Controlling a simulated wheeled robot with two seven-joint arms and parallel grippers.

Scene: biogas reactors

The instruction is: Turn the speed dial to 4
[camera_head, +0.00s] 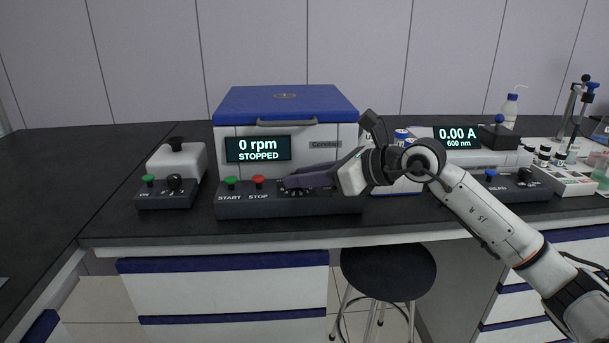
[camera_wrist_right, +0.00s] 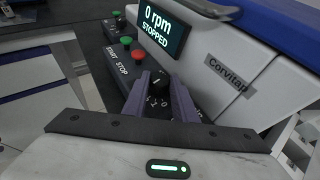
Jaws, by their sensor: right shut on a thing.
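The centrifuge (camera_head: 285,105) has a blue lid, a white body and a display (camera_head: 258,149) reading "0 rpm STOPPED". Its dark front panel (camera_head: 230,211) carries a green START button (camera_head: 231,182) and a red STOP button (camera_head: 258,181). In the wrist view the black speed dial (camera_wrist_right: 160,79) stands right of STOP, with small white scale marks around it. I cannot clearly read its setting. My right gripper (camera_head: 287,183) reaches in from the right; its two purple fingers (camera_wrist_right: 160,88) are shut on the dial, one on each side. In the head view the fingers mostly hide the dial. My left gripper is not in view.
A small white device (camera_head: 176,162) with a green button and black knob stands left. A photometer display (camera_head: 458,137) reading "0.00 A 600 nm", bottles and a vial rack (camera_head: 568,181) stand right. A dark stool (camera_head: 388,271) stands below the bench. The bench's left part is clear.

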